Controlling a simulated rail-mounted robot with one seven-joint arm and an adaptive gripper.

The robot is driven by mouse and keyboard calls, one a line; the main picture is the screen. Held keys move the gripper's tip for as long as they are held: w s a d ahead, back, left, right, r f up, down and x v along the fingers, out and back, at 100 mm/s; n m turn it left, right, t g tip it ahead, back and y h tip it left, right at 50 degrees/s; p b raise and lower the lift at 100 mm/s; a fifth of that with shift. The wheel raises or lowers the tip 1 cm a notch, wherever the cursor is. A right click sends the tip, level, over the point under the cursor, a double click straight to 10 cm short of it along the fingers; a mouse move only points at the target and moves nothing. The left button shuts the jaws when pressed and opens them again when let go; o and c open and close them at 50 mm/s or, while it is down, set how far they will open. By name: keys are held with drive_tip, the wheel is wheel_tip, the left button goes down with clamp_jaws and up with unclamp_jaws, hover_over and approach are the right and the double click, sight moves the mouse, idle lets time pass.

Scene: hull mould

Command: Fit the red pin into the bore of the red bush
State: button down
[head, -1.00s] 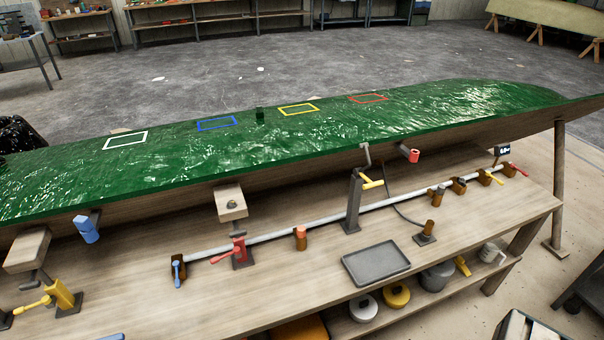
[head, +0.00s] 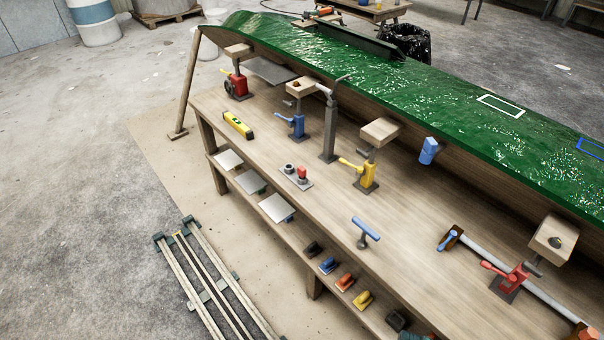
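A small red upright piece (head: 302,173) stands on a small grey plate (head: 296,181) near the middle of the bench, beside a round grey piece. It is too small to tell whether it is the red pin or the red bush. A brown holder (head: 582,334) with a bit of red shows at the lower right corner, cut by the picture edge. No bore can be made out on any red piece. My gripper is not in view.
The bench (head: 330,210) carries a yellow level (head: 238,125), a blue T-handled tool (head: 365,232), and red, blue and yellow jacks under the green hull (head: 370,60). A blue piece (head: 428,151) hangs at the hull's edge. Bench front is partly clear.

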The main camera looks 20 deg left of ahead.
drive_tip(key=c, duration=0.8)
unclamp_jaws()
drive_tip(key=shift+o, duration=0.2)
